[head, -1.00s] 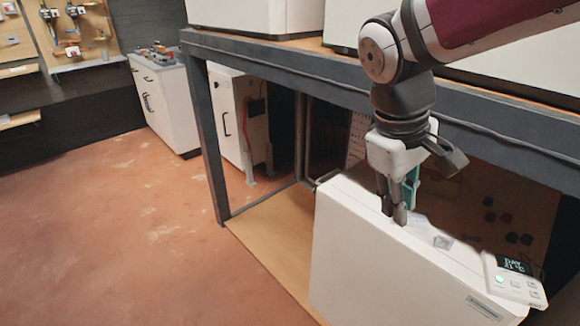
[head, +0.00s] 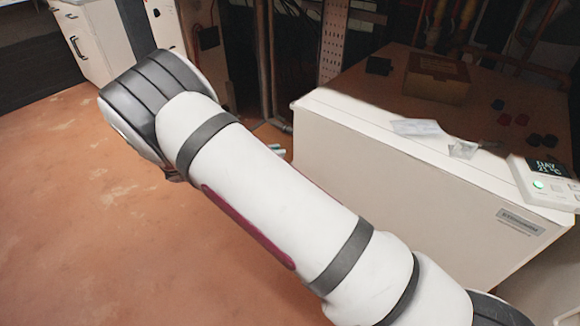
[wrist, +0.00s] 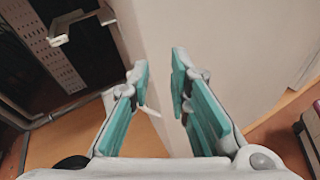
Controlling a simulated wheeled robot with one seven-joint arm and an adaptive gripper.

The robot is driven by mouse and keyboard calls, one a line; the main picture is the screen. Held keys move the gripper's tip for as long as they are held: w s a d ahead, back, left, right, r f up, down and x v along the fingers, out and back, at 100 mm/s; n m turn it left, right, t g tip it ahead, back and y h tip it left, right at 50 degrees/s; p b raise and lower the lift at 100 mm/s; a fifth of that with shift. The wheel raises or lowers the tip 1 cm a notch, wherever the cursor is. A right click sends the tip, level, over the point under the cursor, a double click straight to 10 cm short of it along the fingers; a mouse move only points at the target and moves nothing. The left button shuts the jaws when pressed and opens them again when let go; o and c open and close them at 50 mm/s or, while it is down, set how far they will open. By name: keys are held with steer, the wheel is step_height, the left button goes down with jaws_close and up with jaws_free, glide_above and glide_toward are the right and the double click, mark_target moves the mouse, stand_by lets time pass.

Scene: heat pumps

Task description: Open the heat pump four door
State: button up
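My gripper is mostly hidden behind my arm in the head view; a bit of teal shows beside the unit's left end. In the wrist view my gripper (wrist: 161,62) is open, with teal pads apart. A white wall (wrist: 215,60) and its vertical edge lie beyond and between the fingers. Contact cannot be told.
A cardboard box (head: 437,78) and several small dark and red pieces lie behind the unit. A perforated metal strip (head: 334,45) stands behind its left end. White cabinets (head: 92,42) stand at the back left. The reddish floor (head: 60,200) at left is clear.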

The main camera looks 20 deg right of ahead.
steer(key=w+a+f+n+t+h+b, duration=0.1)
steer(key=a+f+n+t+b, duration=0.1)
steer(key=f, duration=0.3)
steer(key=w+a+f+n+t+b, duration=0.1)
steer(key=a+f+n+t, duration=0.15)
steer(key=f, duration=0.35)
steer(key=b+x, duration=0.3)
steer(key=x, duration=1)
steer(key=shift+d+r, duration=0.2)
steer(key=shift+r, duration=0.15)
jaws_close()
